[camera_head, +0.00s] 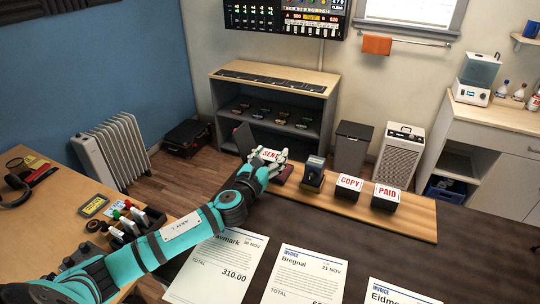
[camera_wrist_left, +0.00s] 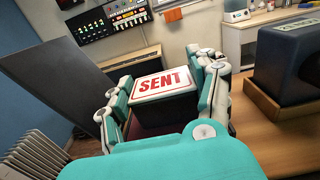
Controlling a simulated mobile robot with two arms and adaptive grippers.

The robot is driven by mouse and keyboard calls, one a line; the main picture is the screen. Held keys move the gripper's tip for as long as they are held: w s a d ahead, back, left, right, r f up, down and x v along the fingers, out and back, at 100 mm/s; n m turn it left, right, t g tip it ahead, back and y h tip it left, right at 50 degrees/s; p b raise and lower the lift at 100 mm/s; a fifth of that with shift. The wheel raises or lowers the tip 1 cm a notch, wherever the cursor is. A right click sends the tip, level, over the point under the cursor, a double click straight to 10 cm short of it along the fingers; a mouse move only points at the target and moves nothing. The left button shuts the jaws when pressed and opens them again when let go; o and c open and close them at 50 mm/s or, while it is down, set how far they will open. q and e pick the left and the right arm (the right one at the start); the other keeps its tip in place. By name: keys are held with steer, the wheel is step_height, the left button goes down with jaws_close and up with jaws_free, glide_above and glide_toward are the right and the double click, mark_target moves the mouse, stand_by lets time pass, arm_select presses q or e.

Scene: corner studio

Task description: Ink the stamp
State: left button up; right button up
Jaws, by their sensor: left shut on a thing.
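The SENT stamp (camera_head: 270,155) has a white top with red letters and a dark body. My left gripper (camera_head: 274,168) is shut on it, with fingers on both sides, at the left end of the wooden board (camera_head: 405,222). The stamp also shows upright in the left wrist view (camera_wrist_left: 160,84). A dark raised panel (camera_wrist_left: 75,88), which looks like an ink pad's open lid, stands just left of it; it also shows in the head view (camera_head: 243,139). A dark red surface shows below the stamp, but I cannot tell whether they touch. My right gripper is out of view.
A dark stamp-like device (camera_head: 313,174), a COPY stamp (camera_head: 348,188) and a PAID stamp (camera_head: 386,197) stand along the board. Invoice sheets (camera_head: 305,275) lie on the dark desk in front. A shelf unit (camera_head: 272,105) stands behind.

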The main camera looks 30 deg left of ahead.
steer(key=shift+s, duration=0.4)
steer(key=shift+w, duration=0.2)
arm_select(q)
steer(key=shift+f, duration=0.1)
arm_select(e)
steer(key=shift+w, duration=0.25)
arm_select(q)
steer(key=shift+s+f, duration=0.1)
steer(key=shift+f, duration=0.2)
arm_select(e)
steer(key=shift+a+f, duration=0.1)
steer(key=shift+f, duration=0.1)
arm_select(q)
steer(key=shift+r, duration=0.1)
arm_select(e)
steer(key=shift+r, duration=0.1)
arm_select(q)
step_height(320, 180, up, 8)
steer(key=p, duration=0.7)
steer(key=shift+f, duration=0.2)
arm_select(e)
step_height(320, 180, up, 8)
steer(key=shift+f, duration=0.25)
